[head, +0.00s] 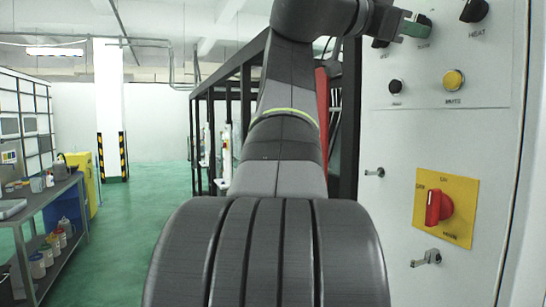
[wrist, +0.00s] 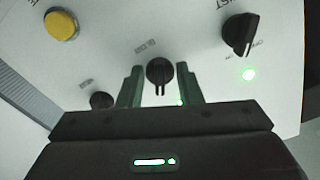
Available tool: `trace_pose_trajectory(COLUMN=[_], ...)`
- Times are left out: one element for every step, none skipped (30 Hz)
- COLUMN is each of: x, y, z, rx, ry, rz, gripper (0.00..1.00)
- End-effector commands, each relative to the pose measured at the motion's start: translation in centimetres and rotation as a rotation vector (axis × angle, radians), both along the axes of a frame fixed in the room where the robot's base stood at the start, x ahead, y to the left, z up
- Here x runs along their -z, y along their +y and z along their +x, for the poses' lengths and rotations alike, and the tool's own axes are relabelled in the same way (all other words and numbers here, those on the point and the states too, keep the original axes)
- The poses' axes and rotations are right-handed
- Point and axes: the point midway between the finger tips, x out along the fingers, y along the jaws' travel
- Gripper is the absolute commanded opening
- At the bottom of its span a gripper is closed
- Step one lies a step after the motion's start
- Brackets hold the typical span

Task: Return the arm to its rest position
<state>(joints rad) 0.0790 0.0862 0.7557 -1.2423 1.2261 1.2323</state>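My gripper (head: 413,28) is at the upper part of a pale control panel (head: 393,140) in the head view. In the wrist view my gripper (wrist: 160,86) is open, with its two greenish fingers apart. A black rotary knob (wrist: 160,72) shows between the fingertips, its grip pointing up and down in the picture. I see small gaps between the fingers and the knob's grip; contact cannot be told. My arm (head: 285,120) rises from below and bends right towards the panel.
A dark frame (head: 236,100) stands behind my arm. A bench (head: 45,200) is at left; green floor (head: 125,225) is clear.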

Motion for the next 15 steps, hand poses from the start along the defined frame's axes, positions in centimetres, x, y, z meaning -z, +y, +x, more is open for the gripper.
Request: trace_pose_trajectory(x=[-0.66, -0.68, -0.66, -0.67, -0.67, -0.67, -0.67, -0.64, -0.66, -0.65, -0.68, -0.64, -0.64, -0.63, -0.64], y=[0.04, 0.04, 0.04, 0.04, 0.03, 0.02, 0.03, 0.02, 0.01, 0.01, 0.01, 0.0, 0.0, -0.02, -0.01], z=[-0.19, -0.2, -0.19, -0.22, -0.24, -0.25, -0.24, -0.22, -0.25, -0.27, -0.31, -0.32, -0.32, -0.3, -0.32], rx=[-0.001, -0.001, 0.0, 0.0, 0.0, 0.0, 0.0, -0.001, -0.001, -0.001, -0.001, 0.0, 0.0, 0.0, -0.001], ry=[0.046, 0.074, 0.113, 0.142, 0.171, 0.207, 0.232, 0.259, 0.291, 0.316, 0.337, 0.368, 0.391, 0.412, 0.439], rz=[-0.02, -0.032, -0.048, -0.06, -0.072, -0.087, -0.097, -0.107, -0.122, -0.132, -0.14, -0.153, -0.162, -0.171, -0.183], gripper=[0.32, 0.32, 0.32, 0.32, 0.32, 0.32, 0.32, 0.32, 0.32, 0.32, 0.32, 0.32, 0.32, 0.32, 0.32])
